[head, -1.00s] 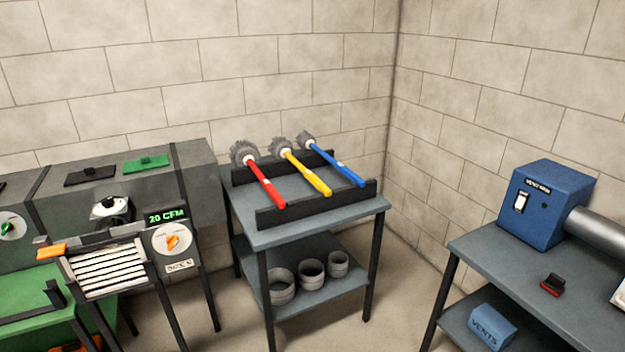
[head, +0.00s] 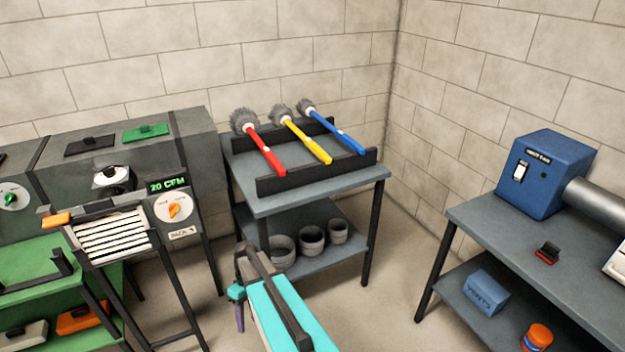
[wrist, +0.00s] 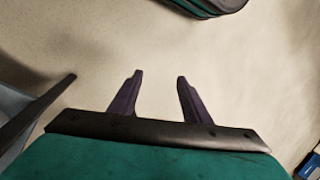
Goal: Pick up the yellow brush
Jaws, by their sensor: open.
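The yellow brush (head: 308,142) lies between a red brush (head: 264,150) and a blue brush (head: 338,134). All three rest across two dark rails on a grey table (head: 300,197), with grey bristle heads at the back and handles toward the front. My gripper shows at the bottom of the head view (head: 239,308), low in front of the table and well apart from the brushes. In the wrist view my gripper (wrist: 153,80) is open and empty over bare floor. No brush shows in the wrist view.
Several grey rings (head: 312,240) stand on the table's lower shelf. A grey duct unit (head: 185,150) is close on the left, with a green bench (head: 35,285) before it. A second table (head: 540,245) with a blue machine (head: 545,175) is on the right. Floor between is clear.

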